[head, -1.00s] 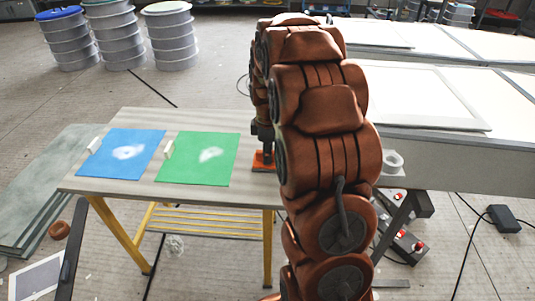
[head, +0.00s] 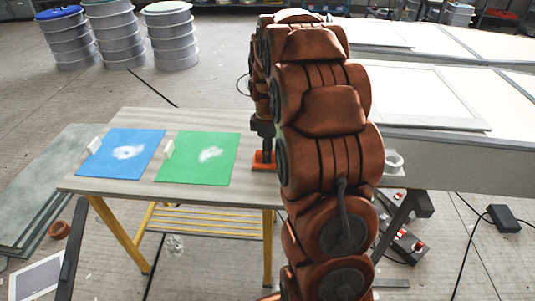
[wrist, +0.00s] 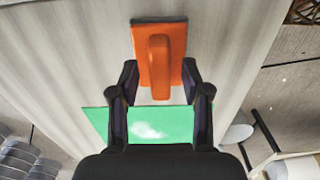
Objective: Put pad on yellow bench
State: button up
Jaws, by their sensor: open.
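The orange pad (head: 261,167) with a raised handle lies on the bench top (head: 130,192), near its right end. The bench has a pale wood-grain top and yellow legs. In the wrist view the pad (wrist: 177,50) lies flat, with its handle pointing toward me. My gripper (wrist: 160,82) is open, and its dark fingers appear on either side of the handle's near end, with gaps visible. In the head view my gripper (head: 264,145) is just above the pad, partly hidden by my arm.
A blue sheet (head: 118,165) and a green sheet (head: 190,172), each with white powder and a pale block, lie on the bench's left and middle. White mould panels (head: 425,95) stand at right. A white roll (head: 394,162) is right of my arm.

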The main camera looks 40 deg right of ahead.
notch_tip(320, 180, up, 11)
jog(key=s+a+f+m+g, duration=0.2)
jog(key=s+a+m, duration=0.3)
jog(key=s+a, duration=0.95)
jog(key=s+a+f+m, duration=0.2)
jog(key=s+a, duration=0.1)
jog(key=s, duration=0.5)
jog(key=s+a+f+m+g, duration=0.1)
jog(key=s+a, duration=0.3)
jog(key=s, duration=0.4)
jog(key=shift+a+f+m, duration=0.2)
jog(key=shift+f+m, duration=0.35)
jog(key=shift+m, duration=0.35)
notch_tip(320, 180, up, 18)
jog(key=t+p, duration=0.1)
jog(key=p, duration=1.5)
jog(key=shift+w+p, duration=0.4)
